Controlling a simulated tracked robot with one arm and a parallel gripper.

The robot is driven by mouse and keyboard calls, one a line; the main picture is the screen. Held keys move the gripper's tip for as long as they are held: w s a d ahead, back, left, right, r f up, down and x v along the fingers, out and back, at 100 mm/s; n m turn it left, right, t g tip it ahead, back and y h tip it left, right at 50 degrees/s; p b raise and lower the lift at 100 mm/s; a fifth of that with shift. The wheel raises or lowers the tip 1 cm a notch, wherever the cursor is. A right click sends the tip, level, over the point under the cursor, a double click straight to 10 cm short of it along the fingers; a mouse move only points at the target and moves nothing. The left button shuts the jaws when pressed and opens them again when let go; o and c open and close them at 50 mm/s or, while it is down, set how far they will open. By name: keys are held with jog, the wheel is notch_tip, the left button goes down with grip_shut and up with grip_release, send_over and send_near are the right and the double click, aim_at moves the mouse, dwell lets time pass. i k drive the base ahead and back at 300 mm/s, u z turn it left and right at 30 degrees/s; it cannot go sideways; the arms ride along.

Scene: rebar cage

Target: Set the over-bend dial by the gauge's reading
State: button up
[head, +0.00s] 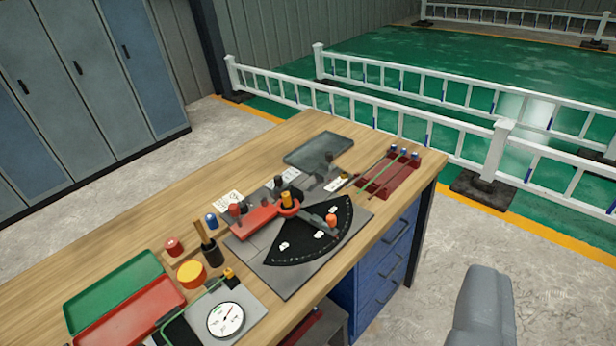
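A round white gauge (226,320) with a dark rim and a thin needle lies on a grey plate at the bench's front. Its reading is too small to make out. Behind it a black fan-shaped scale (310,242) with white marks lies on a grey base plate (272,273). A red arm (262,216) and a grey lever with an orange knob (331,220) reach over it. A yellow round cap (190,273) stands left of the gauge plate. I cannot tell which part is the over-bend dial. My gripper's fingers are not in view; a grey part of mine shows lower right.
The wooden bench (120,205) also holds a green tray (115,287), a red tray (130,312), a dark red rack (390,178) with several rods, and a grey flat tray (319,151). White railings (400,115) stand behind. Bare floor lies to the right.

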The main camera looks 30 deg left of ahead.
aim_at(244, 209)
jog(key=z, duration=0.1)
jog(key=i, duration=1.3)
jog(key=u, duration=0.7)
jog(key=i, duration=0.85)
jog(key=u, duration=0.5)
jog(key=k, duration=0.95)
jog(key=u, duration=0.2)
jog(key=i, duration=0.95)
jog(key=z, duration=0.1)
